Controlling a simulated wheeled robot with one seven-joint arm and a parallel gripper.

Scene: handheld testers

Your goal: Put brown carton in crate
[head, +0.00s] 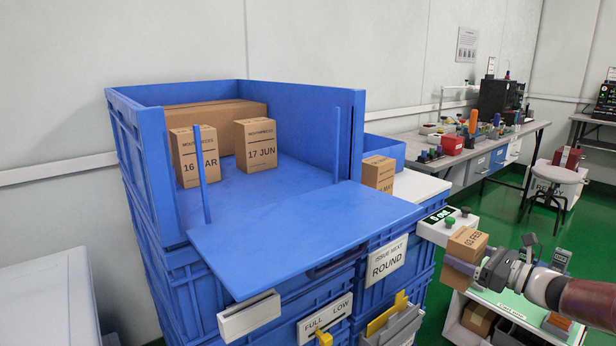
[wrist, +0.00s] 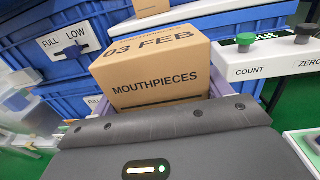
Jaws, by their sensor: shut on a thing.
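My gripper (head: 462,266) is at the right in the head view, shut on a brown carton (head: 466,244) marked 03 FEB. In the wrist view the carton (wrist: 150,72) reads MOUTHPIECES and sits upright just beyond the gripper body, where the fingers are mostly hidden. The blue crate (head: 130,160) stands at the centre left of the head view, its front flap (head: 290,235) folded down and outward. Inside it are two brown cartons, one marked 16 MAR (head: 195,156) and one 17 JUN (head: 256,144), with a longer brown box (head: 215,112) behind. My gripper is right of the crate, apart from it.
A carton marked MAY (head: 378,173) stands on a white surface right of the crate. A device with COUNT and ZERO knobs (wrist: 255,62) is close to the held carton. Thin blue posts (head: 201,175) rise at the crate's front. The crate's right front floor is clear.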

